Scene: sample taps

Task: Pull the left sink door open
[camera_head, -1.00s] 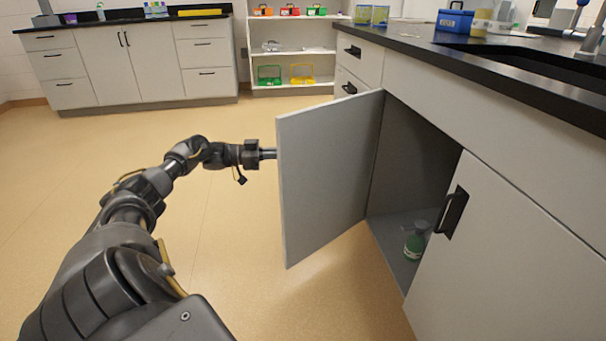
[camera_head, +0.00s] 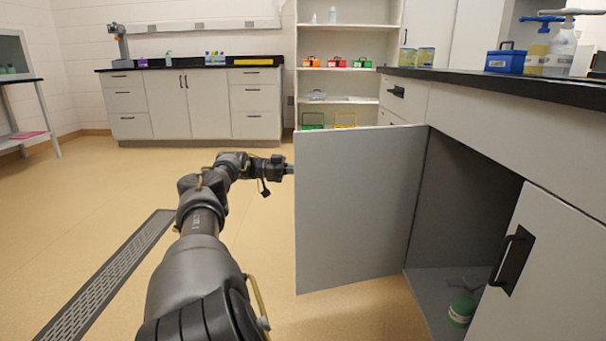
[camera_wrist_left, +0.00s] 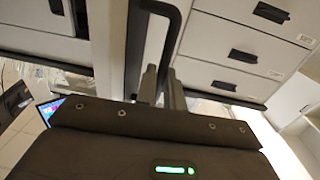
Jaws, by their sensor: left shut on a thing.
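The left sink door (camera_head: 352,215) stands wide open, swung out from the cabinet, with its grey inner face toward me in the head view. My left arm reaches to its free edge, and the fingers are hidden behind the door there. In the left wrist view my left gripper (camera_wrist_left: 161,88) is shut on the door's black bar handle (camera_wrist_left: 172,28). The sink cabinet's inside (camera_head: 455,220) is exposed, with a green-labelled bottle (camera_head: 462,308) on its floor. My right gripper is not in view.
The right sink door (camera_head: 550,270) is closed, with a black handle (camera_head: 511,259). The dark counter (camera_head: 500,88) runs above. A grey floor grate (camera_head: 105,285) lies left of my arm. Open floor (camera_head: 110,195) spreads left of the door. Shelves and drawers stand at the back.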

